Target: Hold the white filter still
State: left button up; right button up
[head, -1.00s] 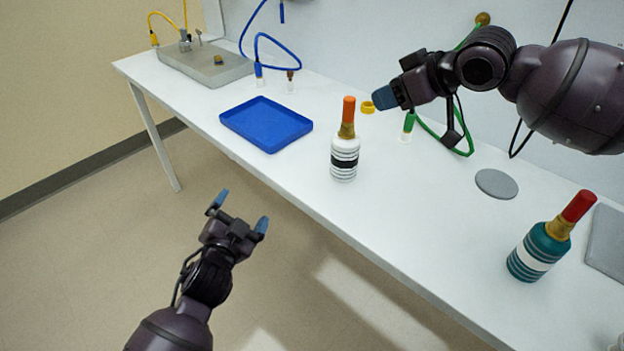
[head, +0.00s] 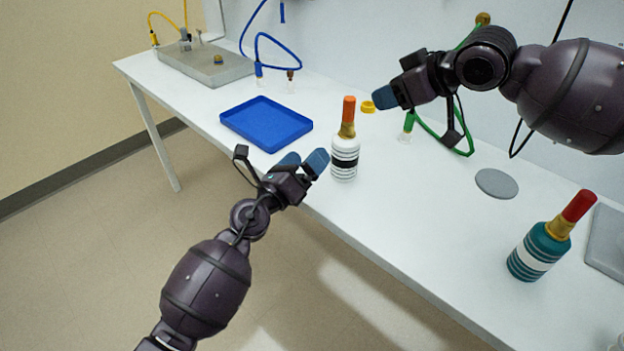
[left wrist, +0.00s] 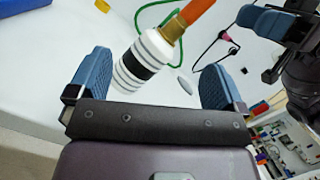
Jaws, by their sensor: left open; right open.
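The white filter (head: 345,162) stands upright on the white bench near its front edge, with a black band, a brass neck and an orange top. My left gripper (head: 304,161) is open just to the left of it, at the bench edge. In the left wrist view the white filter (left wrist: 148,58) shows beyond and between the two blue fingers of the left gripper (left wrist: 155,80), which are not shut on it. My right gripper (head: 385,97) is open and empty above the bench, to the right of the filter's top.
A blue tray (head: 265,147) lies left of the filter. A yellow ring (head: 368,107) lies behind it. A grey disc (head: 496,184) and a teal filter with a red top (head: 541,246) are to the right. A green hose (head: 436,138) hangs behind.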

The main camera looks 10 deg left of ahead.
aim_at(336, 163)
pick_arm(q)
jog(key=f+m, duration=0.1)
jog(key=m, duration=0.1)
jog(key=f+m+g, duration=0.1)
jog(key=d+f+m+g, duration=0.1)
jog(key=m, duration=0.1)
jog(key=shift+s+f+m, duration=0.1)
jog(key=shift+f+m, duration=0.2)
jog(key=shift+f, duration=0.1)
jog(key=m, duration=0.1)
jog(key=f+m+g, duration=0.1)
jog(key=shift+s+d+f+m, duration=0.1)
jog(key=shift+d+m, duration=0.2)
jog(key=shift+x, duration=5.4)
jog(key=c, duration=1.1)
jog(key=shift+c, duration=0.2)
